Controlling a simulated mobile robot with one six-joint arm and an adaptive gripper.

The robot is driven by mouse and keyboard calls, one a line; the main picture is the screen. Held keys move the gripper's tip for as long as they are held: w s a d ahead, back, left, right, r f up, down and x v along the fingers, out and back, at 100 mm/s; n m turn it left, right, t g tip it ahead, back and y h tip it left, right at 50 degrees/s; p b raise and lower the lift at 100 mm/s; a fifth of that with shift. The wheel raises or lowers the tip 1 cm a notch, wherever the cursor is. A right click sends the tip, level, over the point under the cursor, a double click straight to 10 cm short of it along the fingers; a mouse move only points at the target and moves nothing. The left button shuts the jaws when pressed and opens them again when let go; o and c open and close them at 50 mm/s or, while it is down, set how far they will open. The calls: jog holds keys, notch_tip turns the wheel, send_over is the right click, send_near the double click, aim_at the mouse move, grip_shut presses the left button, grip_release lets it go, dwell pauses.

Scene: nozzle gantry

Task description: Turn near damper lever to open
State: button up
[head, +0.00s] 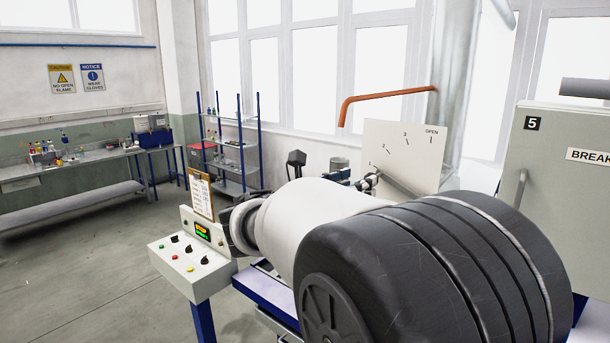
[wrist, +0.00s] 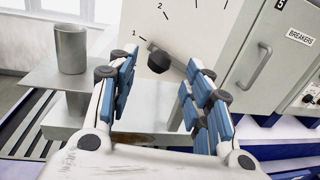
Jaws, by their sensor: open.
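The damper lever (wrist: 176,63) is a grey bar with a dark round knob (wrist: 158,62), in front of a white dial plate (wrist: 205,22) in the wrist view. The bar's upper end is beside the 1 mark. My gripper (wrist: 161,68) is open, with its blue-padded fingers left and right of the knob; no contact is clear. The right finger hides the bar's lower end. In the head view the dial plate (head: 405,150) shows marks 1, 2, 3 and OPEN, OPEN at its upper right. My arm hides much of the lever there.
A grey cabinet (head: 565,200) labelled BREAKERS stands right of the plate, with a bar handle (wrist: 257,65). A grey cylinder (wrist: 70,48) stands on a shelf at left. An orange pipe (head: 385,94) runs above the plate. A button console (head: 190,260) stands at left.

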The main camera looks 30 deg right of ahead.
jog(key=x, duration=0.6)
jog(key=shift+d, duration=0.2)
grip_shut()
dwell(0.4)
